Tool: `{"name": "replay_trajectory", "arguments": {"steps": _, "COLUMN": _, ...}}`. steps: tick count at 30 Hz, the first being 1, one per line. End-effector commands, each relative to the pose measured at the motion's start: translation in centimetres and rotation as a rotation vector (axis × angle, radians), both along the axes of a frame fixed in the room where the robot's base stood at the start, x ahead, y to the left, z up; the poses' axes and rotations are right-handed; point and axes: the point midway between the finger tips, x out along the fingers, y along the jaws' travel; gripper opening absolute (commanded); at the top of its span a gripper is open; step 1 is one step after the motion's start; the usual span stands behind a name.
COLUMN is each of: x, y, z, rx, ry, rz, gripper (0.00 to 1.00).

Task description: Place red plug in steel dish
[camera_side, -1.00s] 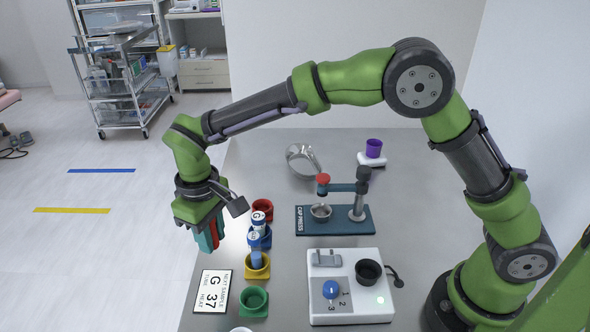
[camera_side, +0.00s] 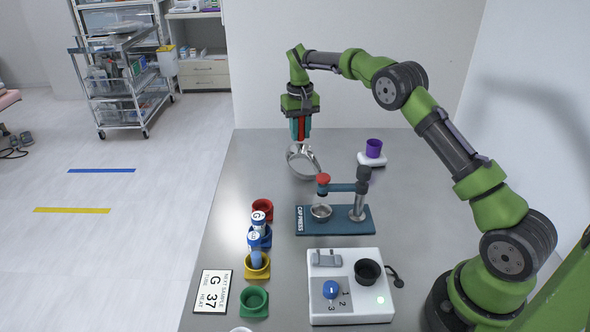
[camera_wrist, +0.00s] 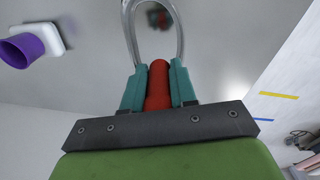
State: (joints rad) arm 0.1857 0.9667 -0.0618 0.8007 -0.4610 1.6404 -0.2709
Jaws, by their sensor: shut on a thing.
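The red plug (camera_side: 301,128) is held upright between the teal fingers of my gripper (camera_side: 300,132), which is shut on it. In the wrist view the plug (camera_wrist: 158,86) stands between the two fingertips. The shiny steel dish (camera_side: 293,169) is on the table's far part, just below my gripper in the side view. The wrist view shows its curved rim (camera_wrist: 179,30) just beyond the plug. The side view does not make clear how high the plug is above the dish.
A purple cup (camera_side: 374,146) on a white base (camera_side: 371,159) stands right of the dish. The cap press (camera_side: 335,225) is in front of it. Nearer are colored tube holders (camera_side: 256,268), a white device (camera_side: 349,300) and a sign (camera_side: 212,291).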

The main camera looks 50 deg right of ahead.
Motion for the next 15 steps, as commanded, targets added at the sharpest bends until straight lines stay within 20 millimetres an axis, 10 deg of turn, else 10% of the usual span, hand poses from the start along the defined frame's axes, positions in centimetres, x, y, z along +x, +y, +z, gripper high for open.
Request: {"name": "replay_trajectory", "arguments": {"steps": 15, "x": 0.1, "y": -1.5, "z": 0.0, "rx": 0.022, "ry": 0.001, "rz": -0.024, "gripper": 0.00}}
